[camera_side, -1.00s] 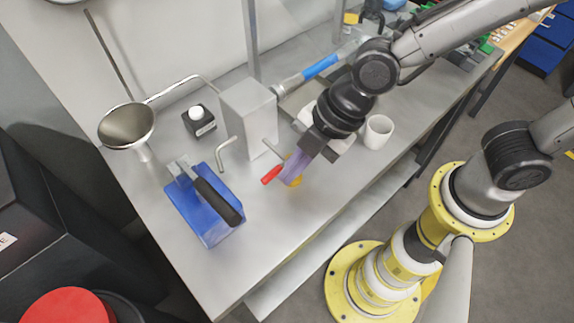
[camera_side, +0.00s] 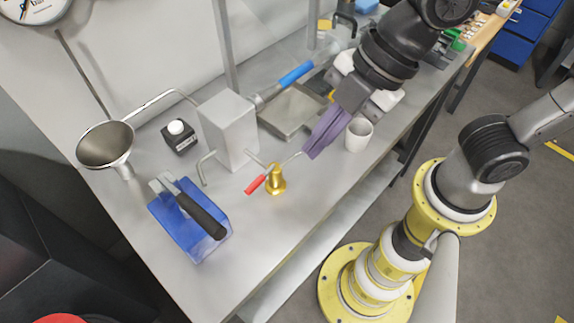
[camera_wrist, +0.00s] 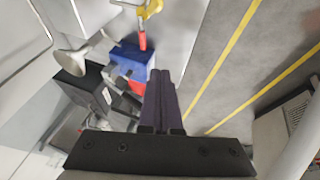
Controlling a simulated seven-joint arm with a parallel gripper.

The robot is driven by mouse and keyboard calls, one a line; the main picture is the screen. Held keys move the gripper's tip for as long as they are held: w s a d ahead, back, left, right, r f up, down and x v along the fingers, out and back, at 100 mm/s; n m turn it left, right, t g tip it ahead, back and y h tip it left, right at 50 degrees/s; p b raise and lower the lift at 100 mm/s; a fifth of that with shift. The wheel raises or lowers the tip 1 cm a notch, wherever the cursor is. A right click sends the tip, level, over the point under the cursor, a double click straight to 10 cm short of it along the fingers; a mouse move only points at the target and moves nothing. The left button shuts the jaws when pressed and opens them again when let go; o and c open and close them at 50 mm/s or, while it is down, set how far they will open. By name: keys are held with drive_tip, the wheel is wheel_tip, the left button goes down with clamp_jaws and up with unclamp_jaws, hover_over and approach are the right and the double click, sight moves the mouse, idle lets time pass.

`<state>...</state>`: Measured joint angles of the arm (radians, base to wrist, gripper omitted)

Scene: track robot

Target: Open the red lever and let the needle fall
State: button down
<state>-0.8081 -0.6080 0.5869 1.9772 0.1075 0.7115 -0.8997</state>
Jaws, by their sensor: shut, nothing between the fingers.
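The red lever (camera_side: 256,184) sits at the left of a brass valve (camera_side: 276,181), which is joined by a thin pipe to a grey block. A thin metal rod reaches right from the valve toward my fingertips; I cannot tell whether it touches them. In the wrist view the red lever (camera_wrist: 142,40) hangs below the brass valve (camera_wrist: 151,8), beyond my fingers. My gripper (camera_side: 312,154), with purple fingers, is shut and empty, up and right of the valve. A round gauge (camera_side: 35,12) is cut off at the top left; its needle cannot be read clearly.
The grey block (camera_side: 229,128) stands behind the valve. A blue box (camera_side: 190,220) with a black-handled tool is front left, a funnel (camera_side: 105,145) far left. A white mug (camera_side: 359,135) is close right of my gripper. The bench front is clear.

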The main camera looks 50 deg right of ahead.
drive_tip(key=m, duration=0.1)
drive_tip(key=t, duration=0.2)
approach(256, 187)
wheel_tip(256, 187, down, 5)
drive_tip(key=a, duration=0.2)
drive_tip(key=shift+w+a+f, duration=0.15)
drive_tip(key=shift+w, duration=0.35)
drive_tip(key=shift+w+a+f, duration=0.15)
drive_tip(key=shift+w, duration=0.35)
drive_tip(key=shift+w+a+f, duration=0.1)
drive_tip(key=shift+w, duration=0.55)
drive_tip(key=shift+s, duration=0.1)
